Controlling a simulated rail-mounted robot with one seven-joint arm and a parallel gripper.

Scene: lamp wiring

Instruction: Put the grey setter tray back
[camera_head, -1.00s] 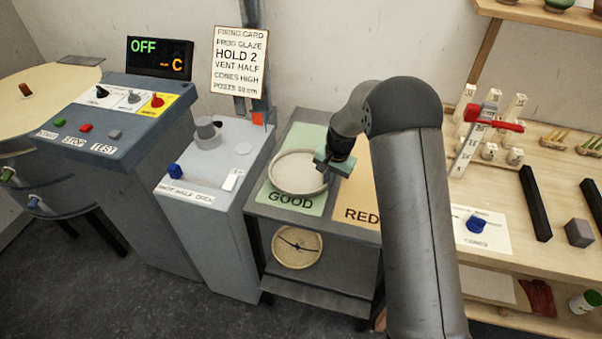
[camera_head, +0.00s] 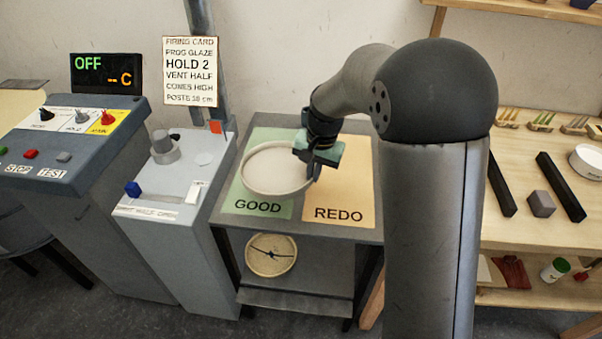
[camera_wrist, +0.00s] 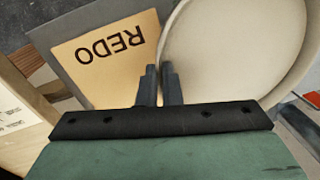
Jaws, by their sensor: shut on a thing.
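A round, shallow, pale grey-cream tray (camera_head: 277,169) with a raised rim is over the green GOOD mat (camera_head: 283,208) on the grey stand. My gripper (camera_head: 314,172) is at the tray's right rim, with its fingers shut on that rim. In the wrist view, the tray (camera_wrist: 235,50) fills the upper right and its rim runs to the two dark fingers (camera_wrist: 159,85). I cannot tell whether the tray rests on the mat or is held slightly above it.
The orange REDO mat (camera_head: 345,190) is bare beside the GOOD mat. A tan round piece with dark lines (camera_head: 271,255) is on the shelf below. A grey control box (camera_head: 170,190) stands left. A wooden bench (camera_head: 520,225) with black bars and a grey block is right.

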